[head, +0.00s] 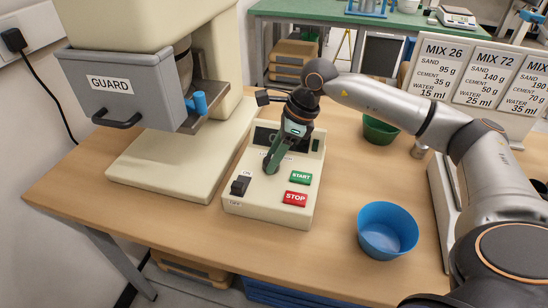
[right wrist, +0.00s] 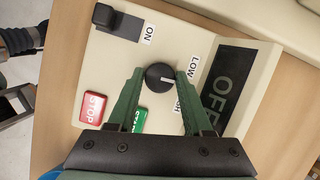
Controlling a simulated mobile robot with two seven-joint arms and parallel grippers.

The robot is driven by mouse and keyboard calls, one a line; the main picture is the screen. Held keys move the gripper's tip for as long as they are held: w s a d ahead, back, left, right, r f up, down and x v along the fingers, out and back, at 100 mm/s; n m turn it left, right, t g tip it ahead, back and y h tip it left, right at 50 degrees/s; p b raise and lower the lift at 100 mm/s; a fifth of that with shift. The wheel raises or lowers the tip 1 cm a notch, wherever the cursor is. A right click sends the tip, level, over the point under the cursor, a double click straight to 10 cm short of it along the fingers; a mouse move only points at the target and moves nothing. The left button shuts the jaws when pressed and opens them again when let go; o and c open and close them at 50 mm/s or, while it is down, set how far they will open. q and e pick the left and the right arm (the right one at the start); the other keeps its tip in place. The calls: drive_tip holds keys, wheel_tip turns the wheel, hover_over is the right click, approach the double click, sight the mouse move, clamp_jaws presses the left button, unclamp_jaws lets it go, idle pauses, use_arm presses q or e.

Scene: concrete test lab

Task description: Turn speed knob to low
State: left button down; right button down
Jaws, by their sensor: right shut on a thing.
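The cream control box (head: 233,203) sits on the table beside the mixer. My right gripper (head: 270,164) reaches down onto it and hides the speed knob in the head view. In the right wrist view the round black speed knob (right wrist: 157,83) is between the two green fingers of my right gripper (right wrist: 160,78), which are shut on its sides. Its white pointer line points right, toward the side with the LOW label (right wrist: 194,66). The HIGH label is partly hidden by a finger. The dark display (right wrist: 222,88) reads OFF. My left gripper is not in view.
The box also carries a black rocker switch (head: 240,186), a green START button (head: 301,178) and a red STOP button (head: 295,198). The mixer with its grey guard (head: 125,90) stands left. A blue bowl (head: 388,231) and a green bowl (head: 379,131) stand right.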

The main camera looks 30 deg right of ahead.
drive_tip(key=n+g, duration=0.1)
drive_tip(key=n, duration=0.2)
drive_tip(key=shift+w+y, duration=0.15)
drive_tip(key=shift+y, duration=0.25)
drive_tip(key=shift+n+g, duration=0.6)
drive_tip(key=shift+n, duration=1.2)
drive_tip(key=shift+c, duration=1.6)
unclamp_jaws()
drive_tip(key=shift+r, duration=0.1)
drive_tip(key=v, duration=1.2)
drive_tip(key=shift+d+r, duration=0.15)
drive_tip(key=shift+r, duration=0.05)
drive_tip(key=shift+w, duration=0.1)
